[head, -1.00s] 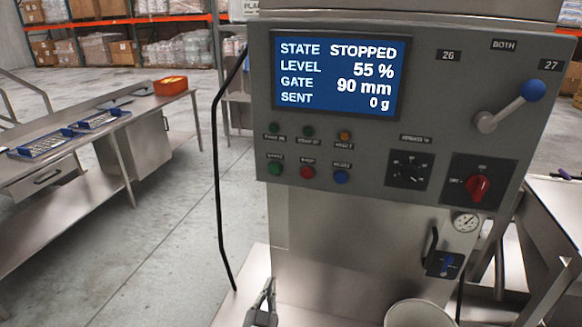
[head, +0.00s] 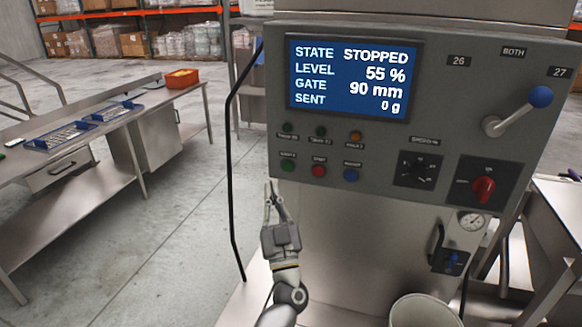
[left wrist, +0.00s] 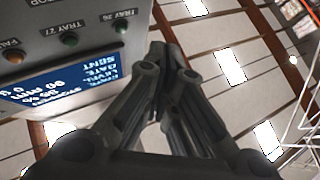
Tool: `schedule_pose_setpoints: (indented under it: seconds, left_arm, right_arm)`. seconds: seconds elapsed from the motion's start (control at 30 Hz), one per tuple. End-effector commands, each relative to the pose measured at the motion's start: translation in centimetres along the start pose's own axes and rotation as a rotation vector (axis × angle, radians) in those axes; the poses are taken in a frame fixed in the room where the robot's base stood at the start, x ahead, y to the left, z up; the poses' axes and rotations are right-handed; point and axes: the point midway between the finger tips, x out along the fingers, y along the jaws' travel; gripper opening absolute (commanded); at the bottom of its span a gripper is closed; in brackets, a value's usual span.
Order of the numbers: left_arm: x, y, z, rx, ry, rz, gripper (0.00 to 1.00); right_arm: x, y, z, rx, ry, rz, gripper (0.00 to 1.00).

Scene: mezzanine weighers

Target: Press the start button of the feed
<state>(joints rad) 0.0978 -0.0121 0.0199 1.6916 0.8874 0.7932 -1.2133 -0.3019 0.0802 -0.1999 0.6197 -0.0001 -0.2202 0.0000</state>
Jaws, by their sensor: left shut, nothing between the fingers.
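The feed's control panel (head: 440,130) fills the upper right of the head view. Its screen (head: 347,78) reads STOPPED, level 55 %, gate 90 mm, sent 0 g. The lower button row has a green button (head: 288,166) at left, then a red button (head: 319,171) and a blue button (head: 351,175); their small labels are blurred. My left gripper (head: 271,187) is shut and empty, pointing up, with its tips just below and left of the green button and apparently apart from it. In the left wrist view the shut fingers (left wrist: 163,55) stand beside the panel. My right gripper is not in view.
Above the buttons is a row of lamps (head: 321,131). A lever with a blue knob (head: 540,97), a red rotary switch (head: 484,188) and a dial (head: 417,170) sit to the right. A black cable (head: 230,180) hangs left of the panel. A pale bucket (head: 424,312) stands below.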

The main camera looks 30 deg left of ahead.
Motion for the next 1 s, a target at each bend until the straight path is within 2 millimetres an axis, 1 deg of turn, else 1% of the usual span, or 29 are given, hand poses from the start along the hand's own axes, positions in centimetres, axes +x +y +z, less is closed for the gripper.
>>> schedule_pose_setpoints:
  seconds: [0.17,0.33,0.73,0.77,0.9,1.0]
  left_arm:
    - [0.0,0.1,0.1,0.0,-0.001,0.002,0.0]
    - [0.5,0.5,0.7,0.0,0.0,0.003,0.0]
    - [4.2,3.3,3.6,-0.001,0.002,0.003,0.0]
    - [4.5,3.5,3.6,0.0,0.0,0.003,0.0]
    - [5.5,4.1,4.2,0.001,0.0,0.002,0.0]
    - [5.8,4.4,4.5,0.001,-0.001,0.003,0.0]
  right_arm:
    - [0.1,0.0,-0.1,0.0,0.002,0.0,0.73]
    - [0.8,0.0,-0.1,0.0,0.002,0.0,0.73]
    - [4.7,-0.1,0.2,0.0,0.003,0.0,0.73]
    - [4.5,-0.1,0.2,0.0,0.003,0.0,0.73]
    - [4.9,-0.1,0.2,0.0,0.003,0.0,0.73]
    - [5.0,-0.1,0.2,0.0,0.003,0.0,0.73]
